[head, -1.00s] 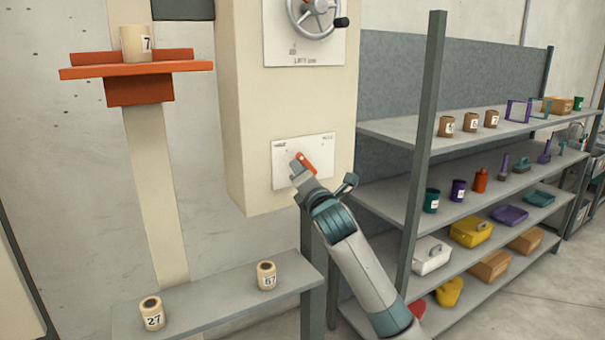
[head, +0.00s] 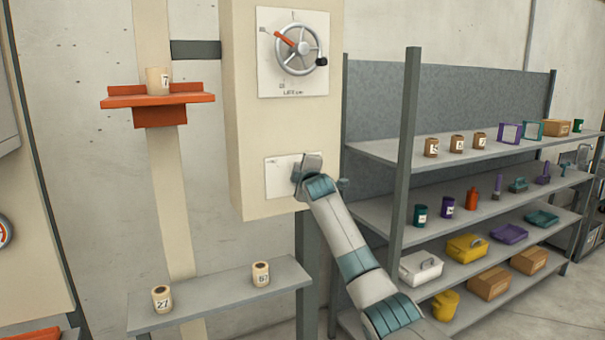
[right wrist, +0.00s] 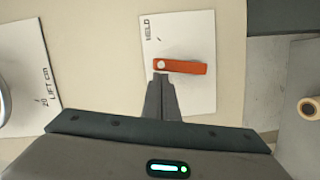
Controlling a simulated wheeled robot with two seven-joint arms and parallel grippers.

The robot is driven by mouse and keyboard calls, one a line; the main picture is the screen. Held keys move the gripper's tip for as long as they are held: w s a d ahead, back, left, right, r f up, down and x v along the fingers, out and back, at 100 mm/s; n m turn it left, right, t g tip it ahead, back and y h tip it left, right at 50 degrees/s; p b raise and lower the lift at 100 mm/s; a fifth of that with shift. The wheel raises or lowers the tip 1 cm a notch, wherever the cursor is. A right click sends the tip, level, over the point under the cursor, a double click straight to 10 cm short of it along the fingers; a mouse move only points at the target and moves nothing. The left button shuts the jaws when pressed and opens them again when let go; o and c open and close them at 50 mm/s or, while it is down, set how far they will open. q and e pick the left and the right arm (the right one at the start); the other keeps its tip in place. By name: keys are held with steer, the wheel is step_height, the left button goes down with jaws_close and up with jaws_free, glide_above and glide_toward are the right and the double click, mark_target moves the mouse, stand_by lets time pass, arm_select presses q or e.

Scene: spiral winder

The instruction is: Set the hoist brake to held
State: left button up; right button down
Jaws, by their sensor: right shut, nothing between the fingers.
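The hoist brake is a white plate (head: 278,178) low on the cream column, with an orange lever (right wrist: 183,67). In the right wrist view the lever lies sideways, from its pale pivot toward the right, away from the lift panel. The printed word HELD is at the plate's upper left there. My right gripper (right wrist: 160,78) is shut and empty, its tips at the lever's edge by the pivot end; I cannot tell if they touch. In the head view the right gripper (head: 305,170) hides the lever. My left gripper is not in view.
The lift panel with a handwheel (head: 299,49) is above the brake. An orange carriage (head: 158,97) holding a numbered spool is at left. A low grey shelf (head: 220,291) bears two numbered spools. A loaded shelf rack (head: 408,140) stands right of the column.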

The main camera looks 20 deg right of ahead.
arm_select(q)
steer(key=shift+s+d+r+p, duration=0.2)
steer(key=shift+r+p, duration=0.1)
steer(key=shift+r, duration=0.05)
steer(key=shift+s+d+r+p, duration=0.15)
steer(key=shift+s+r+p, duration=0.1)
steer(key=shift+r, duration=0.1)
arm_select(e)
steer(key=d+m, duration=0.2)
steer(key=d+m+g+y, duration=0.1)
steer(key=m, duration=0.1)
steer(key=shift+w+d+f+m, duration=0.1)
steer(key=shift+w+d+m, duration=0.1)
steer(key=shift+d+m, duration=0.15)
steer(key=shift+f, duration=0.1)
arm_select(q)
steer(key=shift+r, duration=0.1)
